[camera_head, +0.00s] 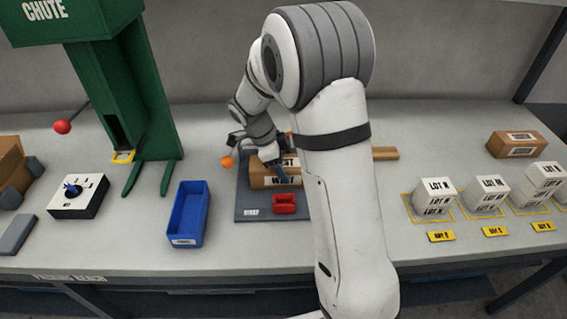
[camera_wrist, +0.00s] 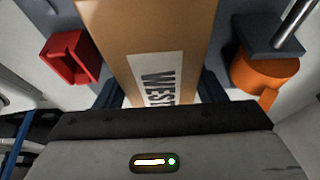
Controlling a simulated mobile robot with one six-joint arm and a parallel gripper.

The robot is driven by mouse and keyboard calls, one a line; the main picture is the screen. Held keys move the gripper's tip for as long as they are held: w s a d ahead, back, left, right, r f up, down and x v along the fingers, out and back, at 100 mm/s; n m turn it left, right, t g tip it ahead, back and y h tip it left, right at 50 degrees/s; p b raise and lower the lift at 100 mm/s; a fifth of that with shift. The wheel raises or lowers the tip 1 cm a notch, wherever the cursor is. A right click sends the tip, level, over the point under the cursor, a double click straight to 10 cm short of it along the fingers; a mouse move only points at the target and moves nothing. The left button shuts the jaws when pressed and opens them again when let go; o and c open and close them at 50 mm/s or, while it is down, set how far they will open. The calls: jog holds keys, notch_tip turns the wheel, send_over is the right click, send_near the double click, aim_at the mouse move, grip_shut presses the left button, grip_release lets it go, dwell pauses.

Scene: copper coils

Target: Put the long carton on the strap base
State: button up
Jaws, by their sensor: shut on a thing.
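The long brown carton (camera_head: 262,180) with a white "WEST" label is at the dark grey strap base (camera_head: 250,203), in the head view's middle. It also fills the middle of the wrist view (camera_wrist: 150,30). My gripper (camera_head: 268,163) is shut on the carton, with one dark finger on each side (camera_wrist: 160,92). A red block-like part (camera_head: 285,203) is at the base's front, and an orange knob (camera_head: 227,162) is at its left. I cannot tell whether the carton touches the base. My arm hides the carton's right end and part of the base.
A blue bin (camera_head: 188,213) stands left of the base, beside a green chute stand (camera_head: 150,100) and a dial box (camera_head: 78,196). Stacked white lot boxes (camera_head: 436,195) and another brown carton (camera_head: 515,144) are on the right. A brown strip (camera_head: 385,153) shows behind my arm.

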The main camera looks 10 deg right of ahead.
jog(key=shift+s+r, duration=0.1)
jog(key=o, duration=0.8)
jog(key=shift+f, duration=0.2)
jog(key=o, duration=0.5)
jog(key=shift+r, duration=0.1)
